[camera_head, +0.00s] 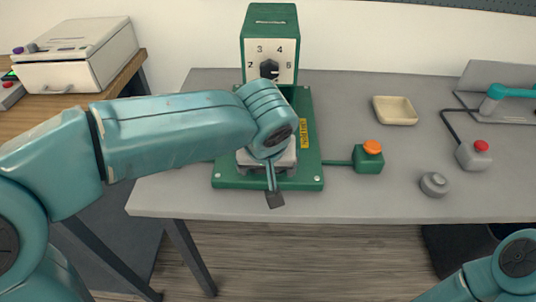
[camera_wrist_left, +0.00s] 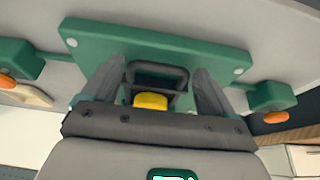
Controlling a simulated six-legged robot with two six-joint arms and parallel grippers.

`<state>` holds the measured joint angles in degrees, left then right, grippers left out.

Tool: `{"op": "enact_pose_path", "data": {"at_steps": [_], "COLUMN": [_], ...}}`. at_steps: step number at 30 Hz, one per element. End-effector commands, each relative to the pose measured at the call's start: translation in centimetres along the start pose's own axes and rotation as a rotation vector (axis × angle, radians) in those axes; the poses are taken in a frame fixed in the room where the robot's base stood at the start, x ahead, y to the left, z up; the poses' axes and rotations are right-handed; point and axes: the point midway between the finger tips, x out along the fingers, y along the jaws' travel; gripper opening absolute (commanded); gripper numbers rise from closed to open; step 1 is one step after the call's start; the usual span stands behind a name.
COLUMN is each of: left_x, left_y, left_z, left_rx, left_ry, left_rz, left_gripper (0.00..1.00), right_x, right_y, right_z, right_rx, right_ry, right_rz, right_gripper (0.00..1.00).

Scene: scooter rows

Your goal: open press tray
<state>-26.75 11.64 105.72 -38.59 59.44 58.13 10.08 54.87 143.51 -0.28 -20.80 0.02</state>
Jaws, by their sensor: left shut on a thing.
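The green press (camera_head: 268,45) stands on the grey table, its dial face showing numbers and a black knob. Its green base plate (camera_head: 308,168) also shows in the left wrist view (camera_wrist_left: 105,42). A pale grey part (camera_head: 287,163), perhaps the press tray, shows low on the press, mostly hidden by my left wrist. My left gripper (camera_head: 273,188) is at the front of the press. My right gripper is out of frame.
A green box with an orange button (camera_head: 371,150) is wired to the base's right; a second one (camera_wrist_left: 272,97) shows in the wrist view. A beige dish (camera_head: 395,110), grey knob (camera_head: 434,184) and red-button box (camera_head: 474,154) stand farther right. The table's front edge is clear.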

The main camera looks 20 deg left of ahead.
Motion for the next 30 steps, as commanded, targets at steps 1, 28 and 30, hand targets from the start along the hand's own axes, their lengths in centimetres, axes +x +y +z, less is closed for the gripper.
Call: {"op": "enact_pose_path", "data": {"at_steps": [1, 28, 30], "left_x": [0.0, -1.7, -1.8], "left_y": [0.1, 0.0, 0.0], "left_z": [1.1, 4.5, 4.5], "left_rx": [0.004, 0.001, 0.001], "left_ry": [-0.002, -0.005, -0.004], "left_rz": [0.000, -0.004, -0.003], "left_gripper": [0.32, 1.00, 1.00], "right_x": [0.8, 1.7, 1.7], "right_y": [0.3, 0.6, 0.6], "right_z": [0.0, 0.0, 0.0], "right_rx": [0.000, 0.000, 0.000], "right_ry": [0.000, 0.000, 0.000], "right_rz": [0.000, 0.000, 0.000], "right_gripper": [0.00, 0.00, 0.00]}}
